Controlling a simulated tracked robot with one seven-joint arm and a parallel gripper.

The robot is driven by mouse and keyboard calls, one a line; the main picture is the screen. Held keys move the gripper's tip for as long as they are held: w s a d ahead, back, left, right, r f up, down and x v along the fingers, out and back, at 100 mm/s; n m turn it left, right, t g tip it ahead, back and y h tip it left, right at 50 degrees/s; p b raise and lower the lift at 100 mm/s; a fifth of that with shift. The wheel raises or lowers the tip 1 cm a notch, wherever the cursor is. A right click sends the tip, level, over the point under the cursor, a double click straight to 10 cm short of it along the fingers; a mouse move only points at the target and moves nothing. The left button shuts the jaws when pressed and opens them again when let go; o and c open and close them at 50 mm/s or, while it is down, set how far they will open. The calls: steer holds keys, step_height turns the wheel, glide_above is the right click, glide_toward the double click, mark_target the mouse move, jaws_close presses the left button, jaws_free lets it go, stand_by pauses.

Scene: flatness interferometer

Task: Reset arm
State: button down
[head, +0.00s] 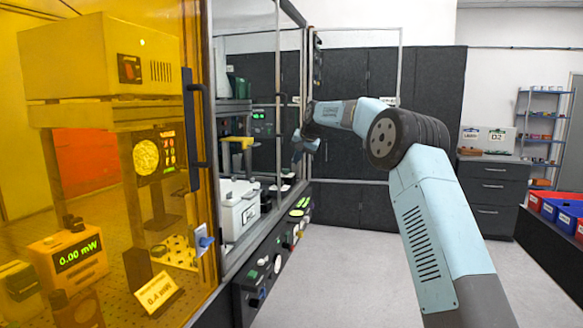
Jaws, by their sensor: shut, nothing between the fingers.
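My arm reaches up from the lower right of the head view and bends left at a dark ribbed joint. My gripper (301,146) is at its far end, small in the picture, close to the front edge of the glazed enclosure (278,100). The fingers look closed and nothing shows between them. The flatness interferometer cannot be told for certain; a yellow-tinted instrument (95,60) with a round fringe-like display (147,157) stands behind the amber panel at left.
An amber door with a dark handle (195,130) is at left. A white box (238,207) sits inside the enclosure. Dark cabinets (345,190) stand behind my arm. A drawer unit (492,195), shelf (545,130) and coloured bins (562,207) are at right. The grey floor (350,270) is clear.

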steer(key=s+d+r+n+h, duration=0.1)
steer(key=s+d+r, duration=0.25)
steer(key=s, duration=0.65)
steer(key=s+d+r+h, duration=0.1)
steer(key=s+d+r, duration=0.25)
steer(key=s, duration=0.75)
steer(key=s+d+r+n+h, duration=0.1)
steer(key=s+d+r, duration=0.25)
steer(key=s, duration=0.65)
steer(key=s+d+f, duration=0.3)
steer(key=s+f, duration=0.2)
steer(key=s, duration=0.6)
steer(key=s+d+f, duration=0.4)
steer(key=s+f, duration=0.1)
steer(key=s, duration=0.6)
steer(key=s+d+f+h, duration=0.1)
steer(key=s+d+f, duration=0.3)
steer(key=s, duration=0.7)
steer(key=shift+s+f, duration=0.3)
steer(key=shift+f, duration=0.15)
